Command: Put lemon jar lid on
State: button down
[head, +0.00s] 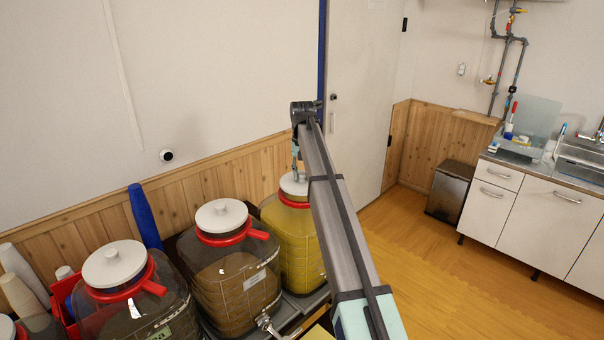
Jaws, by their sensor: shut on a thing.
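The lemon jar (288,238) is the clear jar of yellow liquid with a red collar, at the right end of the jar row. Its white lid (292,186) is over the jar mouth, close above the red collar and about level. I cannot tell whether it rests on the rim or hangs slightly above it. My gripper (296,174) points down and is shut on the top of this lid. The fingertips are small and my arm hides the right side of the lid and jar.
A brown-liquid jar (235,285) with a white lid (222,215) stands close to the left, with another lidded jar (130,305) beyond it. Blue stacked cups (144,215) stand behind them. A wood-panelled wall is close behind. The floor (440,290) to the right is clear.

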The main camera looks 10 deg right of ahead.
jog(key=c, duration=0.7)
grip_release()
jog(key=shift+c, duration=0.2)
notch_tip(320, 180, up, 12)
